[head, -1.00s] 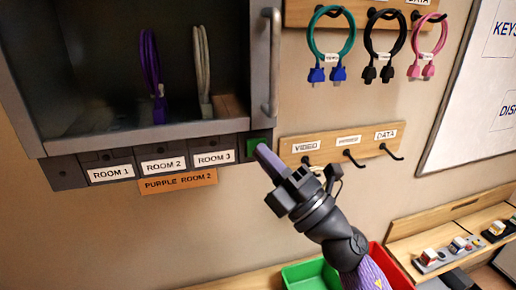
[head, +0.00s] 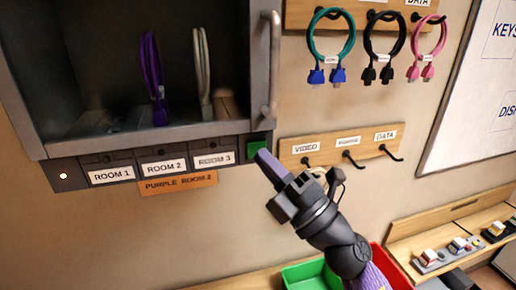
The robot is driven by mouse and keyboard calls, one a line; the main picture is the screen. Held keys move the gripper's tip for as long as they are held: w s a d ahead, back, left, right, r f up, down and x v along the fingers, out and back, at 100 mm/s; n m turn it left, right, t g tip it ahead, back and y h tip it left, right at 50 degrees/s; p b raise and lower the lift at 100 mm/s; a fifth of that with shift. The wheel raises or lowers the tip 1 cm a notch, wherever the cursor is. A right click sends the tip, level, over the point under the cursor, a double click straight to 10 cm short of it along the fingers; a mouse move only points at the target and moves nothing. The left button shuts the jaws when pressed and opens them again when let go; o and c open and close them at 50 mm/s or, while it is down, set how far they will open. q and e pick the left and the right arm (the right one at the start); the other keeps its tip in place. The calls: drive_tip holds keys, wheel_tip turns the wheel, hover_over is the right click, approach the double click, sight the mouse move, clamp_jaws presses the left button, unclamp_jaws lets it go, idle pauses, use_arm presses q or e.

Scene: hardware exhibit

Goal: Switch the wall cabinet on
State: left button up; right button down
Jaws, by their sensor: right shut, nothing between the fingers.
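The wall cabinet (head: 100,143) fills the upper left, dark grey with an open front. Its lower strip has a green button (head: 256,148) at the right end. A small light (head: 63,176) at the left end of the strip glows. Labels along the strip read ROOM 1 (head: 111,175), ROOM 2 (head: 163,165) and ROOM 3 (head: 214,159). My right gripper (head: 262,158) is shut and empty, its fingertips just below the green button. I cannot tell whether they touch it. My left gripper is out of view.
A purple cable (head: 154,75) and a pale cable (head: 203,70) stand in the cabinet. A vertical handle (head: 273,75) is at its right side. Cables hang on wall hooks at upper right. Green (head: 307,276) and red (head: 392,268) bins sit below.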

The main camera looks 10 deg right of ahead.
drive_tip(key=s, duration=0.6)
drive_tip(key=shift+p, duration=0.35)
drive_tip(key=shift+d, duration=0.1)
